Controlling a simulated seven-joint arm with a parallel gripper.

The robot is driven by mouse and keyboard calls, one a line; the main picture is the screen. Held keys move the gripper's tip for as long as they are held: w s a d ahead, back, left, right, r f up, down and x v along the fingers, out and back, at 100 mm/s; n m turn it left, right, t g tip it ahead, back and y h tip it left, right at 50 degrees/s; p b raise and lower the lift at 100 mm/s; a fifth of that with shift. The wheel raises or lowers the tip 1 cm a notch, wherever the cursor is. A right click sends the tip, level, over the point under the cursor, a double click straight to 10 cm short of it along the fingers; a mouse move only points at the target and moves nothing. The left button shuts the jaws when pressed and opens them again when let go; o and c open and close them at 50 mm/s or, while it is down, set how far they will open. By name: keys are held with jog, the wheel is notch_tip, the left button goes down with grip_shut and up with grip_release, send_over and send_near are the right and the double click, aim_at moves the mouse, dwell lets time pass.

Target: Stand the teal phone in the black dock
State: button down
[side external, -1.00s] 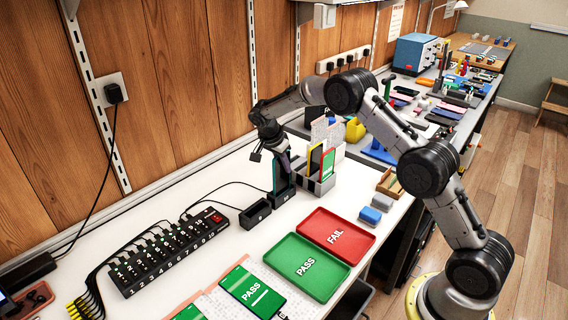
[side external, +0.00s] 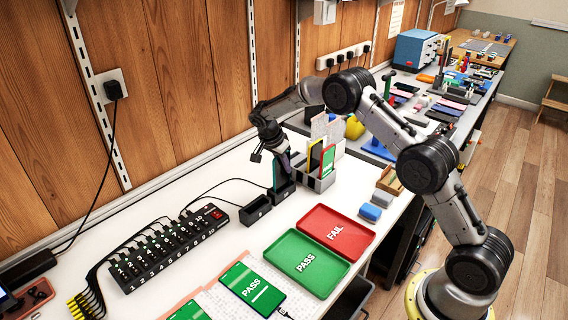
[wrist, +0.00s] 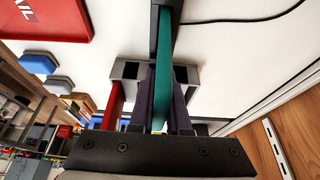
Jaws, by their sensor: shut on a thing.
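The teal phone (side external: 277,174) is upright, with its lower end in the black dock (side external: 284,190) in the side view. Whether it rests on the dock's bottom is hidden. My gripper (side external: 282,161) is shut on the phone's upper part from above. In the wrist view, the purple-grey fingers of my gripper (wrist: 163,95) pinch the phone, which shows as a teal strip (wrist: 163,48). It runs up to the black dock (wrist: 154,14) at the top edge.
A second black holder (side external: 256,212) stands just left of the dock. A grey rack (side external: 322,184) with several phones is close on the right. Green PASS (side external: 322,284) and red FAIL (side external: 352,248) trays lie in front. A numbered charging hub (side external: 165,258) with cables is at left.

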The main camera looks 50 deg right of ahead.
jog(key=c, duration=0.8)
grip_release()
jog(key=shift+f, duration=0.1)
jog(key=shift+r, duration=3.5)
